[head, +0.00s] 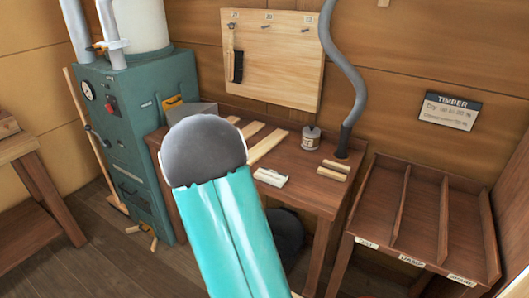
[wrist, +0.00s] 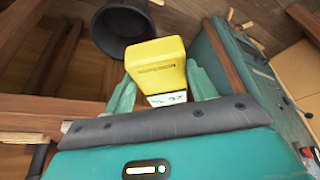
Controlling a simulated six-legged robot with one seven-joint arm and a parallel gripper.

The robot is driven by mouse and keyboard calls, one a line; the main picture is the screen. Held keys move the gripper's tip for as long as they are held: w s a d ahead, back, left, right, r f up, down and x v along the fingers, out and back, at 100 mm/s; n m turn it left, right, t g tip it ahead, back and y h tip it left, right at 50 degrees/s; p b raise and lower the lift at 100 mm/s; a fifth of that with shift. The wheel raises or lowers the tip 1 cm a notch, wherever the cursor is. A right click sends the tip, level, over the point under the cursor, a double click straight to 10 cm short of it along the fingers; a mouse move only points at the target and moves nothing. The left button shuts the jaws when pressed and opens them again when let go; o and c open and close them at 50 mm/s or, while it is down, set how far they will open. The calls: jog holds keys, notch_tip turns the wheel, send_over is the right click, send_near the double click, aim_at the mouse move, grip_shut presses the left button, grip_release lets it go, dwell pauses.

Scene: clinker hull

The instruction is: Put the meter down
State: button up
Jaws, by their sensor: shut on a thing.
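The yellow meter (wrist: 157,62) is between the two teal fingers of my gripper (wrist: 160,80) in the wrist view. My gripper is shut on it. A pale face with dark marks shows at the meter's near end. In the head view my teal arm fills the middle, and I cannot make out my gripper beyond it. The wooden bench (head: 308,196) stands behind and right of my arm in the head view. A small yellow patch (head: 172,102) shows by the green machine there; I cannot tell what it is.
The bench holds wood strips (head: 268,146), a small pot (head: 311,137), a pale block (head: 270,177) and a grey hose (head: 345,90). A divided timber rack (head: 416,222) stands at right, the green machine (head: 140,130) at left. A black bucket (wrist: 122,30) shows in the wrist view.

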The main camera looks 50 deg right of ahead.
jog(key=s+d+r+m+g+h, duration=0.1)
jog(key=s+d+r+m+g, duration=0.2)
jog(key=s+d+r+m, duration=0.8)
jog(key=n, duration=0.4)
send_near(316, 193)
jog(key=shift+d+f, duration=0.75)
jog(key=shift+s+d+f, duration=0.1)
jog(key=shift+d+f, duration=0.05)
jog(key=shift+f, duration=1.55)
jog(key=o, duration=1.1)
jog(key=shift+f, duration=0.15)
jog(key=v, duration=1.2)
jog(key=shift+s+a, duration=0.1)
jog(key=shift+a, duration=0.1)
